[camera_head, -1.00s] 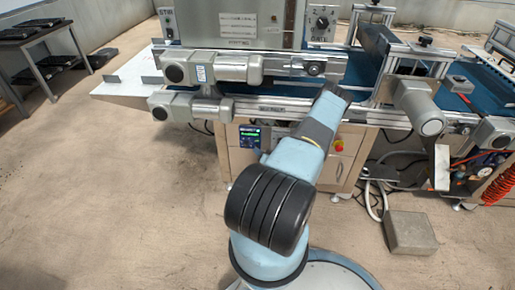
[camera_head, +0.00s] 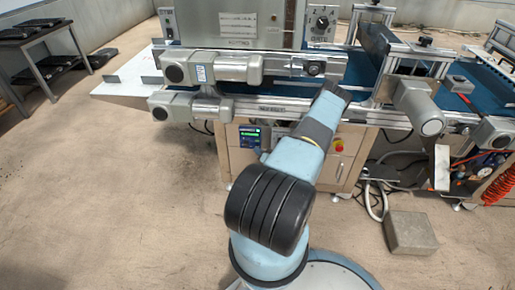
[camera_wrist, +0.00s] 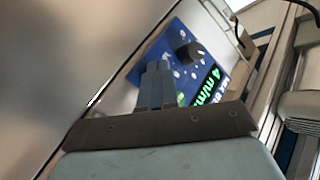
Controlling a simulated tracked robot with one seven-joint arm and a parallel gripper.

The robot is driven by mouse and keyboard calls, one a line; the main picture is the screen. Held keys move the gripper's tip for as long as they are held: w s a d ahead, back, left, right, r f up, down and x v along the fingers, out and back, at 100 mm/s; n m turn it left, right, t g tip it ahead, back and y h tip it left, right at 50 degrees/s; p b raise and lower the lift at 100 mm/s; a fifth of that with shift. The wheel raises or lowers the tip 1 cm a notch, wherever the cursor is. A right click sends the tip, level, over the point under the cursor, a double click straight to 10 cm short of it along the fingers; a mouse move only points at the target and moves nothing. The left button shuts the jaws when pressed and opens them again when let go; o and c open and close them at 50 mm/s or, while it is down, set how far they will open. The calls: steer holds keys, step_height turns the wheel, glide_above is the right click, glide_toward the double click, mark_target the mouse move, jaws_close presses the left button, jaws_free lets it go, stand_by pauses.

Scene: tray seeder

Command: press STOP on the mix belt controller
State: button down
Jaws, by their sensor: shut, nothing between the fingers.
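In the wrist view the mix belt controller (camera_wrist: 208,58) is a tilted blue panel with a black knob (camera_wrist: 190,54), small white marks and a green lit readout (camera_wrist: 208,88). Its label is partly cut off by my gripper. My gripper (camera_wrist: 157,66) is shut and empty, its fingertips in front of the panel's left part. In the head view my arm hides the gripper. A small blue panel with a green display (camera_head: 250,137) shows left of my arm.
The seeder machine (camera_head: 240,25) with its blue belt (camera_head: 380,112) stands across the back. A red and yellow emergency stop (camera_head: 338,146) is on the cabinet right of my arm. A grey block (camera_head: 410,234) lies on the floor at right.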

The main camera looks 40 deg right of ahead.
stand_by(0.6)
steer(key=shift+s+a, duration=0.45)
steer(key=shift+a, duration=0.05)
steer(key=shift+s+a, duration=0.8)
steer(key=shift+a, duration=0.2)
steer(key=shift+s+a, duration=0.8)
steer(key=shift+a, duration=0.15)
